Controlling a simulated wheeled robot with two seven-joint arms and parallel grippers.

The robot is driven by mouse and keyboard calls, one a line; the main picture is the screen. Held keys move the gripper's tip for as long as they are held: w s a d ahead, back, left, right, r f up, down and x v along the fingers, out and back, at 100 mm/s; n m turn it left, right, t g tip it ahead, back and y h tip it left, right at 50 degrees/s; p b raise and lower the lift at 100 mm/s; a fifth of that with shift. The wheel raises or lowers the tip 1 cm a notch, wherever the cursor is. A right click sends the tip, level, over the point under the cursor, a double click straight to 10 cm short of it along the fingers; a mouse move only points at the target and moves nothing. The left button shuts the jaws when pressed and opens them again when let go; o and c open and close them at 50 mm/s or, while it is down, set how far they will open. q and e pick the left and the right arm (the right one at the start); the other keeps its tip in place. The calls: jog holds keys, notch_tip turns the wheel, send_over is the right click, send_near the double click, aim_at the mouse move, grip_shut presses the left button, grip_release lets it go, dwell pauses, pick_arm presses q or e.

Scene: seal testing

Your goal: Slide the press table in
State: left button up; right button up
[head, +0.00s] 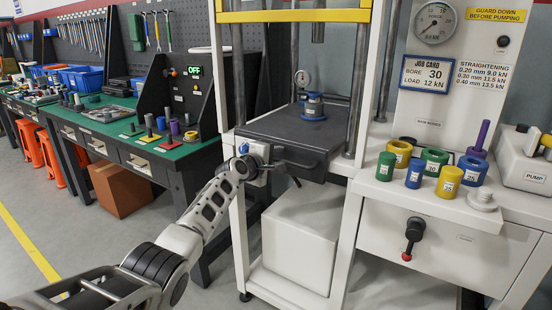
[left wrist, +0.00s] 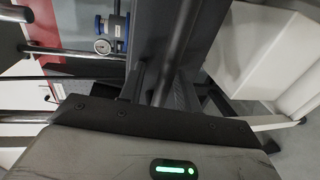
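The press table (head: 290,128) is a dark grey slab between the white posts of the press, and it juts out toward me. A dark bar handle (head: 300,166) runs along its front face. A blue-ringed test piece (head: 313,107) with a small round gauge stands upright on it. My left gripper (head: 272,163) is at the left end of the handle. In the left wrist view the fingers (left wrist: 155,85) are dark and close to the dark bar (left wrist: 188,40); whether they close on it is unclear. The gauge (left wrist: 102,46) also shows there. My right gripper is not in view.
A white shelf (head: 365,188) at right holds several coloured rings and cylinders, with a red-tipped crank (head: 413,235) below. A pump (head: 524,160) stands far right. A green bench (head: 130,135) with tools is at left. A white box (head: 300,235) sits beneath the table.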

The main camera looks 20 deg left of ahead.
pick_arm(q)
jog(key=shift+s, duration=0.1)
jog(key=p+v, duration=0.5)
jog(key=v, duration=1)
jog(key=shift+s, duration=0.35)
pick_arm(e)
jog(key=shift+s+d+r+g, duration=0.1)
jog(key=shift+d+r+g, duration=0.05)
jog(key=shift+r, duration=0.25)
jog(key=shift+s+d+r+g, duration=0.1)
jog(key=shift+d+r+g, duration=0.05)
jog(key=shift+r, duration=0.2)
pick_arm(q)
jog(key=shift+r, duration=0.1)
dwell(0.7)
